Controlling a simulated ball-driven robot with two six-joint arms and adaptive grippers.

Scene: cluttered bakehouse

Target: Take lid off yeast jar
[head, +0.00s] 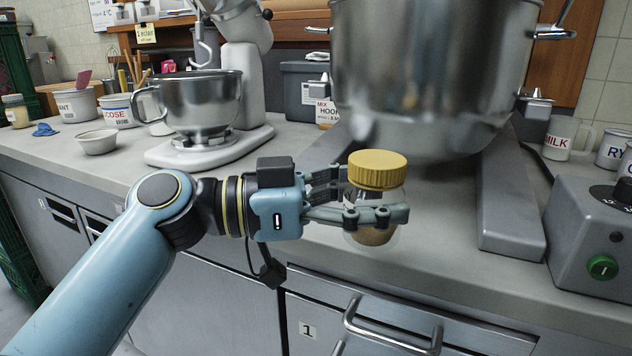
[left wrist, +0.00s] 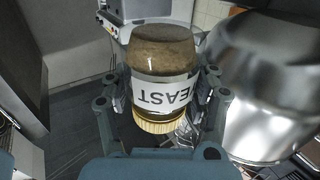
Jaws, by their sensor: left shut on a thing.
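The yeast jar (head: 372,236) is a clear jar with tan contents and a ribbed yellow lid (head: 378,169), which sits on it. My left gripper (head: 362,206) is shut around the jar's body below the lid and holds it upright in front of the counter edge. In the left wrist view the jar (left wrist: 162,60) shows upside down, with its YEAST label between the fingers and the yellow lid (left wrist: 160,123) at the lower end. My right gripper is in neither view.
A large steel bowl (head: 430,70) stands behind the jar between grey mixer legs (head: 512,195). A stand mixer with a steel bowl (head: 200,103) is to the left. A grey box with a green button (head: 602,267) is at right. Drawer handles (head: 390,335) protrude below.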

